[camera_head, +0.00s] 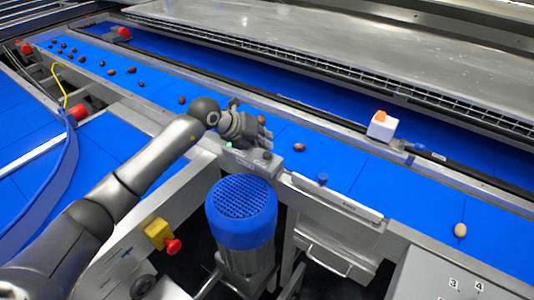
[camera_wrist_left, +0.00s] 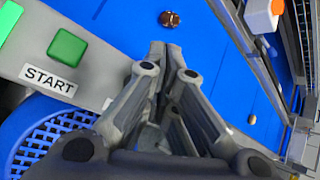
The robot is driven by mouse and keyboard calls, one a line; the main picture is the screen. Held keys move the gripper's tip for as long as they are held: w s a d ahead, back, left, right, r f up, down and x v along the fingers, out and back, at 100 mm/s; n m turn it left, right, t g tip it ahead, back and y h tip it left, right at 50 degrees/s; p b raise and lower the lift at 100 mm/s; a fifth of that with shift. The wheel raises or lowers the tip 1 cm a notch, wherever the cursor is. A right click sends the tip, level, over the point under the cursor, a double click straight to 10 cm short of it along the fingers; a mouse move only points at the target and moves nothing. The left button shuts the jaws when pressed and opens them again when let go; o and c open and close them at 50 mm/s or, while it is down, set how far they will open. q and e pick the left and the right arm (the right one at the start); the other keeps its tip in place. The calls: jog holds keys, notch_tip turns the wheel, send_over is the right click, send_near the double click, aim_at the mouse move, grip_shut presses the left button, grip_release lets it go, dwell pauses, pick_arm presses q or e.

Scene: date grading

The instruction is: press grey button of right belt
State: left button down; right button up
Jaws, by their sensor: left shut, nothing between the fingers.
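A grey control box (camera_head: 240,163) stands at the near edge of the blue belt, with a small dark button (camera_head: 267,156) on its right part and a green spot at its left. In the left wrist view, the box (camera_wrist_left: 100,62) carries a green button (camera_wrist_left: 67,48) above a START label (camera_wrist_left: 49,79). A second label beside my fingers is mostly covered, and no grey button shows clearly there. My left gripper (camera_head: 258,133) is shut and empty, above the box by the belt edge. Its closed fingertips (camera_wrist_left: 166,50) point past the box over the belt. My right gripper is not in view.
The blue belt (camera_head: 340,172) carries several scattered dates and one pale piece (camera_head: 460,230). A blue-topped motor (camera_head: 242,208) stands just below the box. A yellow box with a red button (camera_head: 173,246) is at lower left. A white unit (camera_head: 382,127) stands across the belt.

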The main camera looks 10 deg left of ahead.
aim_at(265, 152)
pick_arm(q)
jog(key=shift+f, duration=0.15)
jog(key=shift+f+b, duration=0.3)
jog(key=shift+b, duration=0.05)
jog(key=shift+f+b, duration=0.35)
jog(key=shift+f, duration=0.2)
dwell(0.5)
jog(key=shift+r, duration=0.1)
jog(key=shift+r+p, duration=0.6)
jog(key=shift+r, duration=0.25)
jog(key=shift+r+p, duration=1.65)
jog(key=shift+r, duration=0.95)
